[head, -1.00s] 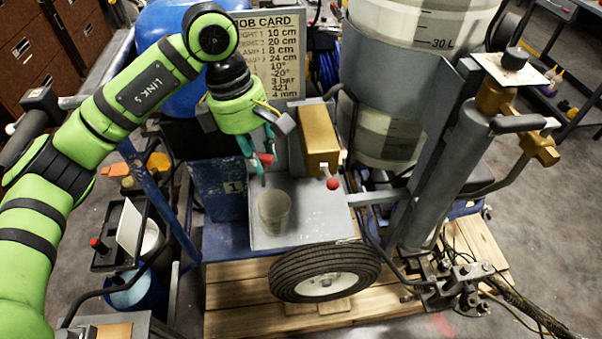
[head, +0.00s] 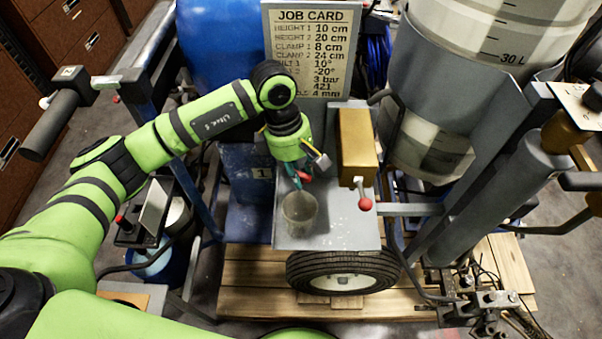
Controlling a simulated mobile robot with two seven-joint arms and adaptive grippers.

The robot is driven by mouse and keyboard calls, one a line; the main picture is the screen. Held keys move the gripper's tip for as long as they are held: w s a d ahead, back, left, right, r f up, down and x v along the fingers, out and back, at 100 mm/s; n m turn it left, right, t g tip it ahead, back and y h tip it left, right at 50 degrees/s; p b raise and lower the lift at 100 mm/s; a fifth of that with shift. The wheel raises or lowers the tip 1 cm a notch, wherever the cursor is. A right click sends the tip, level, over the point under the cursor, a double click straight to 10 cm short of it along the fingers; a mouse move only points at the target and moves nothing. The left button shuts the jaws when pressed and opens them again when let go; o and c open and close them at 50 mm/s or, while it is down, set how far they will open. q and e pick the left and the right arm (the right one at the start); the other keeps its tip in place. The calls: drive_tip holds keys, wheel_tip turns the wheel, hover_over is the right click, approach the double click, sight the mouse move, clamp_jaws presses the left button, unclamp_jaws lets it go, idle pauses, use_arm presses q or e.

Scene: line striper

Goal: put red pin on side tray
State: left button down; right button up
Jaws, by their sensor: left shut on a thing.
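My left gripper (head: 299,180) points down in the middle of the head view, with its teal fingers shut on a small red pin (head: 304,176). Only part of the pin shows between the fingers. The gripper is over the grey metal shelf, just above and behind the rim of a translucent cup (head: 299,213) in the picture; I cannot tell whether they touch. A dark side tray (head: 127,240) is at the left, with a red-topped piece (head: 121,222) and a pale panel on it. My right gripper is not in view.
The grey shelf (head: 345,235) is bare right of the cup. A gold block (head: 357,145) with a red-ball lever (head: 365,204) stands close right of the gripper. The job card (head: 312,50) is behind, the wheel (head: 342,275) in front, and a blue post (head: 185,190) at the left.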

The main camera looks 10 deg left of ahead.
use_arm(q)
drive_tip(key=shift+a+x, duration=0.2)
drive_tip(key=shift+x, duration=0.75)
drive_tip(key=shift+f, duration=0.15)
drive_tip(key=shift+f, duration=0.2)
drive_tip(key=c, duration=1.1)
unclamp_jaws()
drive_tip(key=shift+r, duration=0.1)
